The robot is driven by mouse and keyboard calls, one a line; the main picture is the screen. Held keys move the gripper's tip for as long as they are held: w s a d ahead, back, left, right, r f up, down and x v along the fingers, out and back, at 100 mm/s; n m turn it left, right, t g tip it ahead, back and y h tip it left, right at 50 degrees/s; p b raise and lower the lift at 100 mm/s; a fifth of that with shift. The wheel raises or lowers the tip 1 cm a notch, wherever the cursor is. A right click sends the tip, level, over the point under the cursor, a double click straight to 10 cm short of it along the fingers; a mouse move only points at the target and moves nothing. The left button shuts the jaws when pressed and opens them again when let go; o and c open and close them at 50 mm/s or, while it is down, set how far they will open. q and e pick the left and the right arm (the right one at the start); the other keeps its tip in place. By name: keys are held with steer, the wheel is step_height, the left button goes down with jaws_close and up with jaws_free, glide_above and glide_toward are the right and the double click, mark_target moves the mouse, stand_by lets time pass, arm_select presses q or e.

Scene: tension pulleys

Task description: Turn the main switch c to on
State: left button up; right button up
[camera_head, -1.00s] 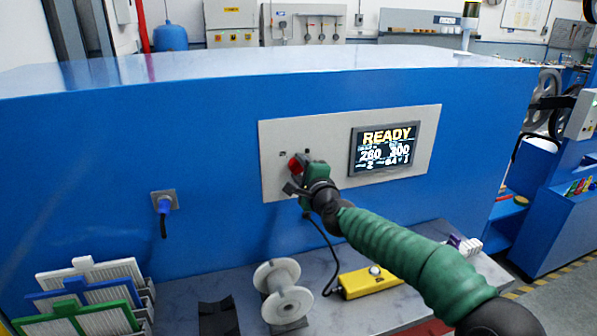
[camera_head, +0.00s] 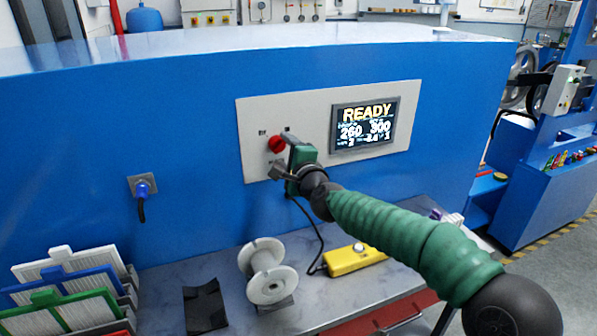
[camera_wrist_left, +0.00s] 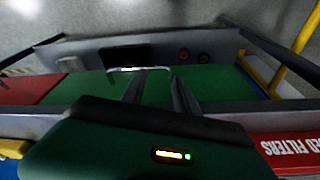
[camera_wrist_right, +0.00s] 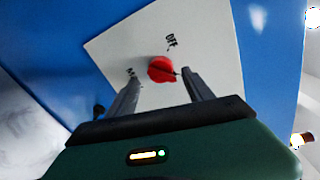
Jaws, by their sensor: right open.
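The main switch is a round red knob (camera_head: 277,144) on the light grey panel (camera_head: 255,112) of the blue machine. In the right wrist view the red knob (camera_wrist_right: 160,69) has black labels beside it; one reads OFF, and the other looks like ON. My right gripper (camera_head: 281,157) is at the panel, just right of and below the knob. In the right wrist view its fingers (camera_wrist_right: 163,80) are apart, with the knob showing between and beyond them; contact is unclear. My left gripper (camera_wrist_left: 156,76) shows only in its wrist view, fingers apart and empty.
The lit READY screen (camera_head: 364,123) is right of the switch. Below, the grey bench holds a white spool (camera_head: 268,272), a yellow box (camera_head: 353,259) with a black cable, a black holder (camera_head: 204,305) and framed filters (camera_head: 65,290). A blue plug (camera_head: 142,188) is in the machine's front.

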steer(key=f+b+v, duration=0.1)
steer(key=b+v, duration=0.3)
steer(key=v, duration=0.9)
steer(key=shift+s+d+r, duration=0.25)
steer(key=shift+s+r, duration=0.1)
steer(key=shift+r, duration=0.05)
